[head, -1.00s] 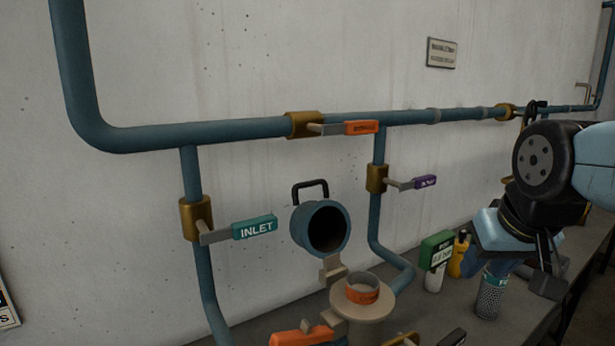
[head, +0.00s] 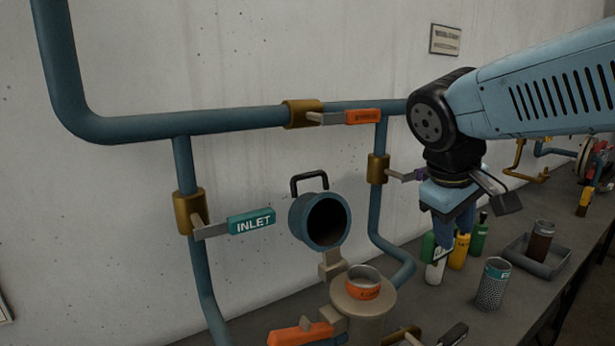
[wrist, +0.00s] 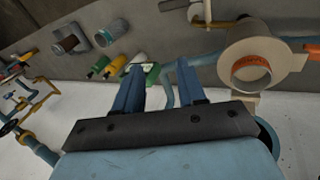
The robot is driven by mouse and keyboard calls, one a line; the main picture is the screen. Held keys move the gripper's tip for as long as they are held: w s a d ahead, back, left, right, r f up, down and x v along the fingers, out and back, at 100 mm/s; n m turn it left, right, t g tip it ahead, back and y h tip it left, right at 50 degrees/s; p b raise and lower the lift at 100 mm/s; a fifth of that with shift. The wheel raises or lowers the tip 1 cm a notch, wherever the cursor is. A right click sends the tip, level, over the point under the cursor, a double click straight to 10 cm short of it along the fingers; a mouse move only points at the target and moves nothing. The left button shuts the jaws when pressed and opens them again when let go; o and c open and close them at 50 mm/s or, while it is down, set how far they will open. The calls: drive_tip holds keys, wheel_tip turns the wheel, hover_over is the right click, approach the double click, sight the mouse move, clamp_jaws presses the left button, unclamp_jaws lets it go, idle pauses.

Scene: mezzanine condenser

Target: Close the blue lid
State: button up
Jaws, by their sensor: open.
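The blue lid (head: 319,222) is a round blue cup-shaped cap with a black handle on top. In the head view it stands swung open on a beige hinge, its dark hollow facing out. Below it is the beige housing (head: 362,312), with an orange-banded cylinder (head: 364,282) standing in its open top. My gripper (head: 445,258) is to the right of the lid and apart from it, pointing down. In the wrist view its two blue fingers (wrist: 158,85) are apart with nothing held; the housing (wrist: 252,40) is at the upper right and the lid's edge (wrist: 268,137) is partly hidden behind my gripper.
A teal INLET valve handle (head: 251,224) sticks out left of the lid. An orange valve handle (head: 348,117) is above it. Several bottles, a teal-banded mesh cylinder (head: 493,284) and a grey tray (head: 540,258) stand on the bench to the right.

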drive_tip(key=w+a+r+n+t+h, duration=0.1)
drive_tip(key=w+a+r+n+h, duration=0.1)
drive_tip(key=w+a+n, duration=0.3)
drive_tip(key=w+a+r+n+t+h, duration=0.1)
drive_tip(key=a+r+n+h, duration=0.15)
drive_tip(key=a, duration=0.55)
drive_tip(key=n+t+h, duration=0.1)
drive_tip(key=n+t, duration=0.5)
approach(302, 175)
drive_tip(key=x, duration=1.2)
clamp_jaws()
